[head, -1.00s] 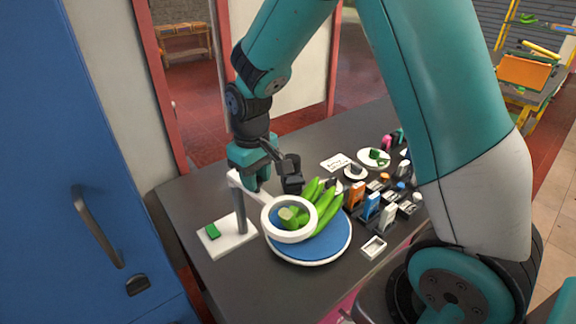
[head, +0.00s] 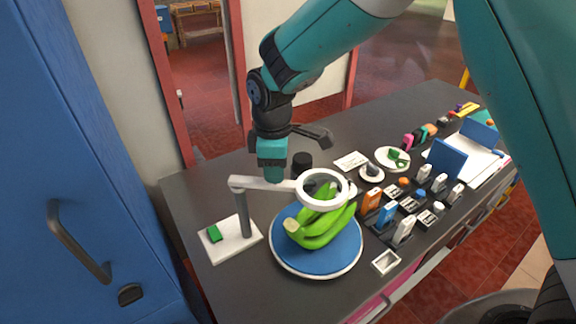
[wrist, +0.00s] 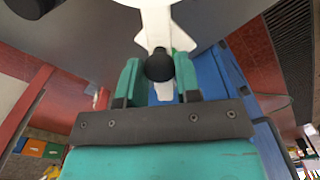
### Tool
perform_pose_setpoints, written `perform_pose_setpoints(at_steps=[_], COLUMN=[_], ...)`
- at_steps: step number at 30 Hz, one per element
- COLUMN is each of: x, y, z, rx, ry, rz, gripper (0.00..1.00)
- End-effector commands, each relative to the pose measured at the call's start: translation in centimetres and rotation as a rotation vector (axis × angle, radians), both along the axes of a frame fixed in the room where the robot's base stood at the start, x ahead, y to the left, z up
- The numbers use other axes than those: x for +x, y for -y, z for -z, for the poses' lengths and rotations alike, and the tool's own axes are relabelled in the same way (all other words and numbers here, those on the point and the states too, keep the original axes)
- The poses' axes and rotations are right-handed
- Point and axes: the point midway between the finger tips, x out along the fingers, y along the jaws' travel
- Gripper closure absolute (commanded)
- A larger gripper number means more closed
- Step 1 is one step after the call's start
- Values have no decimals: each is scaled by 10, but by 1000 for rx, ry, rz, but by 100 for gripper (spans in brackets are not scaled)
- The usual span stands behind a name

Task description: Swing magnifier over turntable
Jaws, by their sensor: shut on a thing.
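The magnifier is a white ring (head: 346,190) on a white arm, pivoting on a grey post (head: 244,214) with a white base (head: 225,247). In the head view the ring overlaps the back of the blue turntable (head: 320,266) and the tops of green bananas (head: 325,228) lying on it. The ring seems raised above the turntable. My gripper (head: 275,178) points down at the magnifier's arm, between post and ring. In the wrist view my gripper (wrist: 159,82) has its teal fingers either side of a black knob (wrist: 160,65) on the white arm.
A green block (head: 214,233) lies on the stand's base. Right of the turntable are a small white tray (head: 386,262), several coloured bottles (head: 387,213) and a plate (head: 393,159). A blue cabinet (head: 60,130) stands close on the left.

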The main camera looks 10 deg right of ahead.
Motion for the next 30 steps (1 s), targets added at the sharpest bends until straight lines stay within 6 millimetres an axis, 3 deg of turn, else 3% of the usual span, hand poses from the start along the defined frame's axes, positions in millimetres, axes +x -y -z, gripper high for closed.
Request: perform_pose_setpoints(at_steps=[17, 18, 21, 30], x=[2, 2, 2, 2], y=[-6, -6, -6, -5], z=[-1, -1, -1, -1], rx=[5, 5, 4, 3], ry=[3, 3, 2, 2], rz=[-46, -46, -45, -43], gripper=[100, 64, 43, 43])
